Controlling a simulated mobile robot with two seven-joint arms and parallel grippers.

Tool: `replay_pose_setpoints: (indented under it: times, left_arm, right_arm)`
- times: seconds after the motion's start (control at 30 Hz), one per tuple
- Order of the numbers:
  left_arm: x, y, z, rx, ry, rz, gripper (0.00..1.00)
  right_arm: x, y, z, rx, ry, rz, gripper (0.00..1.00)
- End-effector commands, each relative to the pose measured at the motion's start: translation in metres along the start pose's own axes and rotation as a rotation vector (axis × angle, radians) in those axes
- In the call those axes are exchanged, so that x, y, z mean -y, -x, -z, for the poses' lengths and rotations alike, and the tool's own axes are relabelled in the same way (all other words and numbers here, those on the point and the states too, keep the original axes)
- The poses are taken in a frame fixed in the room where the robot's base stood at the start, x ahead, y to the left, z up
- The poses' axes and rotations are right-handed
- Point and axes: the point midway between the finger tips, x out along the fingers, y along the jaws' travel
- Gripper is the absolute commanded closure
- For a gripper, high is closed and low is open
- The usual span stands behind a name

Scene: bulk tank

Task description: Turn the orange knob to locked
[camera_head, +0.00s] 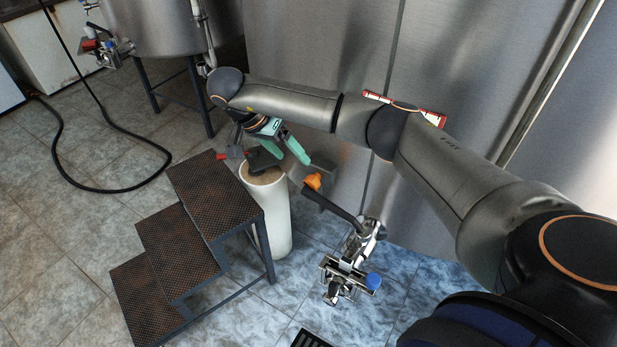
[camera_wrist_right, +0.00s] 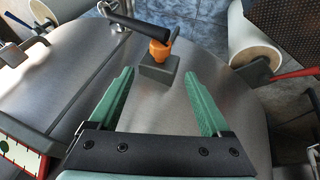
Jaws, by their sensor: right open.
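The orange knob (camera_head: 313,181) sits on a small grey block (camera_head: 326,202) at the side of the big steel tank. In the right wrist view the knob (camera_wrist_right: 160,50) stands on its block (camera_wrist_right: 159,70), ahead of the fingertips and roughly in line with the gap between them. My right gripper (camera_head: 284,160) has green fingers and is up and left of the knob in the head view. In the wrist view the gripper (camera_wrist_right: 159,73) is open and empty, with no visible contact with the knob. The knob's markings cannot be read. My left gripper does not show.
A black lever (camera_head: 340,213) passes close to the knob and leads to a metal valve (camera_head: 365,236). A pale cylinder (camera_head: 270,220) and brown-topped steps (camera_head: 212,190) stand to the left. The steel tank (camera_head: 430,60) lies behind my right arm. A black hose (camera_head: 110,188) lies on the tiles.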

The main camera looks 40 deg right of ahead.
Motion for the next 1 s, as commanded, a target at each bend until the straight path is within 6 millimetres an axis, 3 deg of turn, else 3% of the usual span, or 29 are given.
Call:
replay_pose_setpoints:
  times: [0.5,0.7,1.0]
  left_arm:
    - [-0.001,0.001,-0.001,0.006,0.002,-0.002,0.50]
    - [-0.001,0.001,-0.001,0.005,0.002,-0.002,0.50]
    - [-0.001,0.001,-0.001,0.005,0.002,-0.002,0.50]
  right_arm:
    - [0.000,-0.098,-0.003,0.006,0.001,-0.002,0.18]
    - [0.000,-0.114,-0.003,0.005,0.000,0.001,0.18]
    - [0.001,-0.116,-0.003,0.005,0.001,0.003,0.18]
